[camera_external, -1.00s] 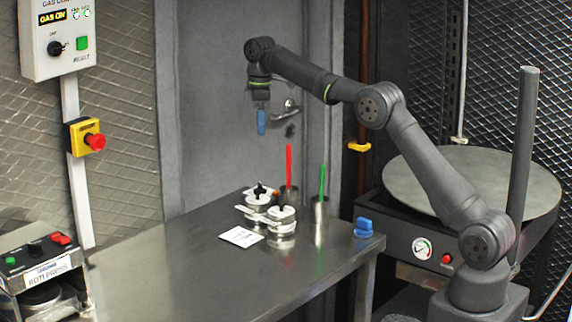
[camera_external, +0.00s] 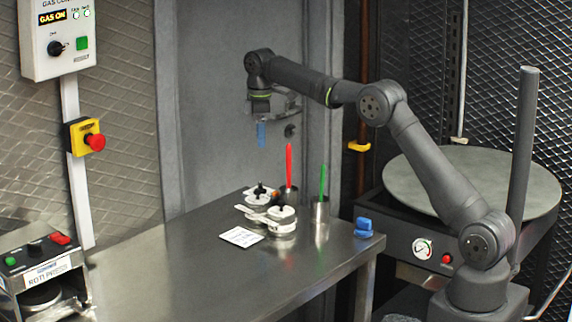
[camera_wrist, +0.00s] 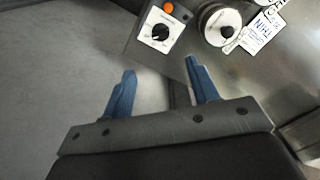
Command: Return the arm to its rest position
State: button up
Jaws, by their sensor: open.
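My gripper (camera_external: 261,133) hangs pointing down in the air, in front of the grey door and above the back of the steel table. Its blue fingers also show in the wrist view (camera_wrist: 160,88), spread apart with nothing between them. My arm reaches left from its base at the lower right, with the elbow high. No held object shows.
A round griddle (camera_external: 480,180) stands right.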

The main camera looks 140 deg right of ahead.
aim_at(260, 183)
notch_tip(260, 183, down, 14)
jog(key=shift+r, duration=0.1)
dwell(0.5)
notch_tip(260, 183, up, 17)
notch_tip(260, 183, down, 17)
jog(key=shift+n, duration=0.3)
jog(key=n, duration=0.7)
jog(key=shift+d, duration=0.15)
jog(key=n, duration=0.8)
jog(key=shift+d, duration=0.1)
dwell(0.4)
